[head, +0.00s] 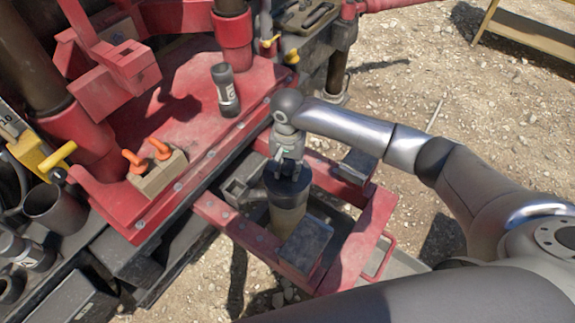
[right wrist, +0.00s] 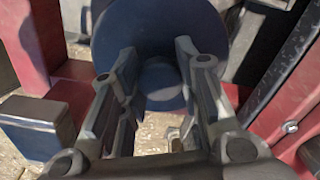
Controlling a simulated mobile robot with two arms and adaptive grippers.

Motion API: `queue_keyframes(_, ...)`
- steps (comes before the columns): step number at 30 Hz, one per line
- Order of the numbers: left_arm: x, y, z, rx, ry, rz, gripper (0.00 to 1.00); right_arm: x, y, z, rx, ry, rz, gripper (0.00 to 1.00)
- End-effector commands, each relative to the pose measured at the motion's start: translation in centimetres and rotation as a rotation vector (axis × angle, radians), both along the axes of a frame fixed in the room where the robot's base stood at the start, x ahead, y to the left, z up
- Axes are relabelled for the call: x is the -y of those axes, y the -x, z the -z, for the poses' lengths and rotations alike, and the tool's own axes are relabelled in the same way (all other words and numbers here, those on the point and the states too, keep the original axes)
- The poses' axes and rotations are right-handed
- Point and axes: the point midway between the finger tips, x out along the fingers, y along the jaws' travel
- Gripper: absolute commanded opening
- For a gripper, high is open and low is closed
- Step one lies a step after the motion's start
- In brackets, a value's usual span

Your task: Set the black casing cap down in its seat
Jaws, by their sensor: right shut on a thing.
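The black casing cap (head: 287,187) is a dark round disc at the top of a tan cylinder (head: 286,218), between the arms of a red frame. My right gripper (head: 289,170) points down at it from above. In the right wrist view the cap (right wrist: 158,30) looks dark blue. Its round knob (right wrist: 162,80) sits between the two fingers of the right gripper (right wrist: 160,92), which is shut on it. The cap looks roughly level. I cannot tell if it rests fully on the cylinder or is slightly above it. My left gripper is not in view.
The red frame (head: 345,262) with dark pads (head: 305,247) surrounds the cylinder. A red deck (head: 185,100) at left carries a dark bottle-like cylinder (head: 225,90) and a block with orange-handled pieces (head: 157,172). Open gravel (head: 470,110) lies at right.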

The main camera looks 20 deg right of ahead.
Motion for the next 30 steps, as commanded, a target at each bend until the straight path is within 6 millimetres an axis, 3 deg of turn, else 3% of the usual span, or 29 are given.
queue_keyframes(24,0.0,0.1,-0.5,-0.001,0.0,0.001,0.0,0.0,0.0,1.1,0.0,0.0,0.0,0.03)
queue_keyframes(25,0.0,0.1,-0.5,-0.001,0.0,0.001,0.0,0.0,0.0,1.1,0.0,0.0,0.0,0.34)
queue_keyframes(30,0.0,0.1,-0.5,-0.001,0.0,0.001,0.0,0.0,0.0,1.1,0.0,0.0,0.0,0.55)
